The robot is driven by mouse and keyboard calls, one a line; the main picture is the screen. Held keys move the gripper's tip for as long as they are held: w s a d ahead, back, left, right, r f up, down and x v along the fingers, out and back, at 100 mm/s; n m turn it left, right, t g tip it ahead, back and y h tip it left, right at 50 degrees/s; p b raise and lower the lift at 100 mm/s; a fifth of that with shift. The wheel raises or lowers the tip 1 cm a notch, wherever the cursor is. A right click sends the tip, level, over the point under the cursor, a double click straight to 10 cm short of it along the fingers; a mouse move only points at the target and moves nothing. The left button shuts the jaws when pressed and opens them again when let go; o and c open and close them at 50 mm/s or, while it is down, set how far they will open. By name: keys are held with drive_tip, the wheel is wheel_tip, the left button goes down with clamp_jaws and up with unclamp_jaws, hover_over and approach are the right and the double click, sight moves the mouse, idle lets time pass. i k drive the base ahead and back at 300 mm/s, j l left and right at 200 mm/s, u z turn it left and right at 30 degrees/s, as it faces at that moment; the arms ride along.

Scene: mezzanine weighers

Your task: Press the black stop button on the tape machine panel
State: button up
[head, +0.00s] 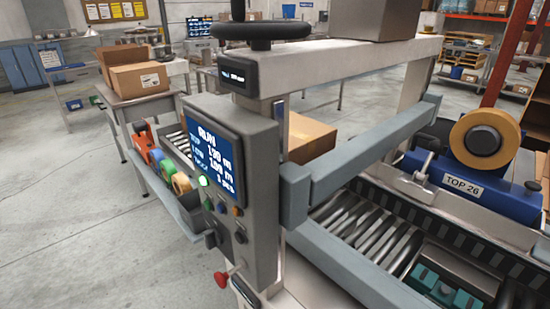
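The tape machine panel (232,180) is a grey upright box at the middle left of the head view, turned at an angle. Its blue screen (212,155) reads RUN above several smaller lines. Below the screen are a lit green button (203,181), a blue button (222,207) and an orange button (237,211). Small dark controls sit there too, including a black one (240,236) low on the right and a dark knob (211,239) to its left. I cannot read any label marking stop. My gripper is not in view.
A red knob (222,278) sticks out below the panel. A shelf with tape rolls (181,183) stands left of it. A grey side rail (365,150) and rollers (365,235) lie to the right. A carton (309,136) sits behind the panel. Floor at lower left is clear.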

sight(239, 239)
drive_tip(key=i+j, duration=0.3)
drive_tip(key=j, duration=0.15)
drive_tip(key=i+j, duration=0.55)
drive_tip(key=j, duration=0.3)
drive_tip(key=j+z, duration=0.25)
drive_tip(key=j, duration=0.6)
drive_tip(key=j+z, duration=0.25)
drive_tip(key=j, duration=0.6)
